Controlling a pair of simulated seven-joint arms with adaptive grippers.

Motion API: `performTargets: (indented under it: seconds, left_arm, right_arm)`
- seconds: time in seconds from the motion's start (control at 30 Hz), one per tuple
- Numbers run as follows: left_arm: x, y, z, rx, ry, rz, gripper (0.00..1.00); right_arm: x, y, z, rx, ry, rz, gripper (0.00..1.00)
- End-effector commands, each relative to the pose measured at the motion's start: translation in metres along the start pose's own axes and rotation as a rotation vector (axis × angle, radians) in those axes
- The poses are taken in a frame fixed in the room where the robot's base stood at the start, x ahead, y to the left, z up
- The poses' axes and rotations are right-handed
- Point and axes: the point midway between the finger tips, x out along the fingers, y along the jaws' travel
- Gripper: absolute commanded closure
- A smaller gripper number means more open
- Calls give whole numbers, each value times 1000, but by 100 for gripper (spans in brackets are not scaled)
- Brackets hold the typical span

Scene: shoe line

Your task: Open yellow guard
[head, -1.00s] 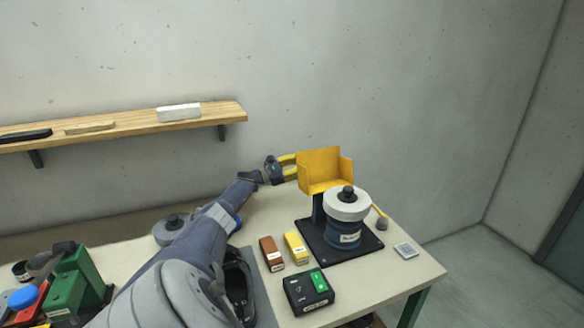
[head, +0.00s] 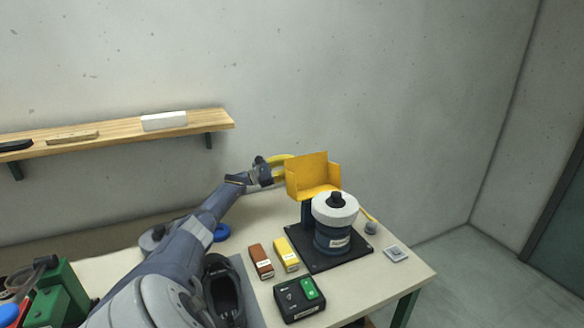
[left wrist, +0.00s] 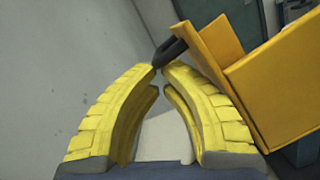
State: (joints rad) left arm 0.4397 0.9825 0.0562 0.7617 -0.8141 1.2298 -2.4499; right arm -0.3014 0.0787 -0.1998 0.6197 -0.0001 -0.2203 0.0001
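The yellow guard (head: 313,178) stands raised behind and above the white-topped dark blue drum (head: 335,222), on a dark post over a black base plate (head: 298,242). My left gripper (head: 284,166) is at the guard's left side, with its yellow fingers pointing toward it. In the left wrist view the guard (left wrist: 270,95) fills the upper right, with a black handle (left wrist: 172,48) on its near edge. The curved fingertips (left wrist: 158,68) nearly meet around the end of this handle. The exact contact is partly hidden. My right gripper is not in view.
A brown box (head: 261,261), a yellow box (head: 287,254) and a black box with a green switch (head: 300,297) lie in front of the base plate. A small grey square (head: 396,254) is at right. A wooden shelf (head: 110,133) runs along the wall.

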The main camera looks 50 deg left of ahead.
Motion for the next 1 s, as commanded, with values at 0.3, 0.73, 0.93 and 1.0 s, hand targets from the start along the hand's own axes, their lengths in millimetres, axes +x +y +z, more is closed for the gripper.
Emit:
performTargets:
  seconds: [0.3, 0.73, 0.93, 1.0]
  left_arm:
    - [5, -2, 20, 96, -1, -23, 100]
    - [2, 0, 18, 96, -1, -19, 100]
    - [-14, 7, 3, 97, 6, -5, 100]
    - [-22, 10, -3, 99, 10, 0, 100]
  right_arm:
    - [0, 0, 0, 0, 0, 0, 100]
    - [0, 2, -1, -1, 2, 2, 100]
    - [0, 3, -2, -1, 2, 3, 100]
    - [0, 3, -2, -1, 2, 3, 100]
